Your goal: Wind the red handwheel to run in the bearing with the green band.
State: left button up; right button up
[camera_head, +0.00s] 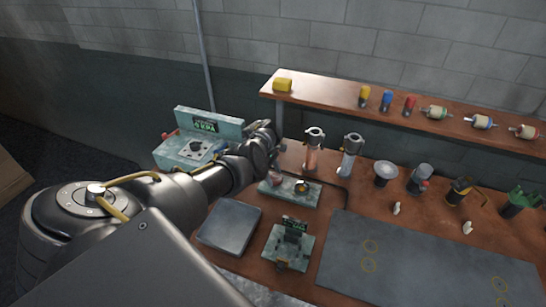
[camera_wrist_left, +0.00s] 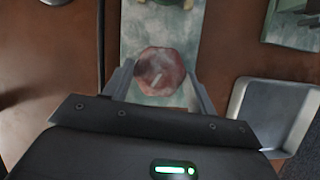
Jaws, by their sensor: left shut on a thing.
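The red handwheel (camera_wrist_left: 160,71) sits at the near end of a pale green fixture (camera_wrist_left: 161,30) in the left wrist view. My left gripper (camera_wrist_left: 161,88) is shut on the handwheel, with one finger on each side of it. In the head view the handwheel (camera_head: 275,180) is a small red patch beside my left gripper (camera_head: 273,164), partly hidden by it. A cylinder with green bands (camera_head: 436,112) lies on the shelf. I cannot tell whether it is the bearing named. A dark and orange part sits on the fixture (camera_head: 312,200).
Two upright cylinders (camera_head: 351,150) stand behind the fixture. A green panel box (camera_head: 190,148) is at the left. A grey tray (camera_head: 229,228) and a green stand (camera_head: 289,247) are in front. A dark mat (camera_head: 420,265) lies at the right. The shelf (camera_head: 330,92) runs along the back.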

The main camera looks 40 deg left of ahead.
pick_arm(q)
jog(key=m+g+b, duration=0.1)
jog(key=m, duration=0.1)
jog(key=m+g+b, duration=0.1)
jog(key=m+b, duration=0.1)
jog(key=m, duration=0.1)
jog(key=shift+w+f+m, duration=0.2)
jog(key=shift+m, duration=0.1)
jog(key=m+g+b, duration=0.1)
jog(key=m+b, duration=0.1)
jog(key=m+g+y+b, duration=0.1)
jog(key=m, duration=0.2)
jog(key=shift+w+d+b, duration=0.1)
jog(key=shift+w+b, duration=0.1)
jog(key=shift+b, duration=0.15)
jog(key=m, duration=0.2)
jog(key=m+g+y+b, duration=0.1)
jog(key=m, duration=0.1)
jog(key=shift+w+d+r, duration=0.1)
jog(key=shift+d+r, duration=0.05)
jog(key=shift+m+y, duration=0.4)
jog(key=shift+m, duration=0.5)
jog(key=shift+d+m+y, duration=0.1)
jog(key=shift+m+y, duration=0.2)
jog(key=shift+m, duration=0.5)
